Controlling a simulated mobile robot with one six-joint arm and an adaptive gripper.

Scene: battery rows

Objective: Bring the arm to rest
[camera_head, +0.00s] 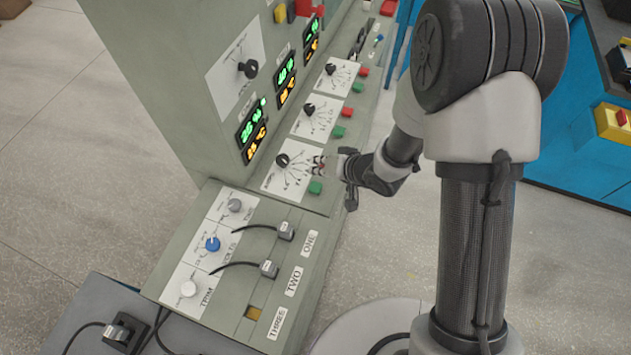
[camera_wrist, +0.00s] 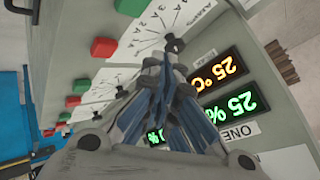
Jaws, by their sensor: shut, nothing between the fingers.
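My gripper (camera_head: 320,163) is shut and empty. In the head view its tips are close in front of the lowest white dial plate (camera_head: 288,172) of the grey console (camera_head: 150,90), right of that plate's black knob (camera_head: 283,160). Whether the tips touch the plate cannot be told. In the wrist view the fingers of my gripper (camera_wrist: 172,72) come together just below a black knob (camera_wrist: 173,43). The fingers hide part of the console face there. My arm reaches in from the right.
A green button (camera_head: 315,187) sits just below the tips. Lit displays (camera_head: 250,130) stand left of the dials. Below are a ledge with a blue knob (camera_head: 212,244) and two cabled plugs (camera_head: 269,268). Open floor (camera_head: 390,250) lies right of the console; a blue bench (camera_head: 570,150) stands beyond.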

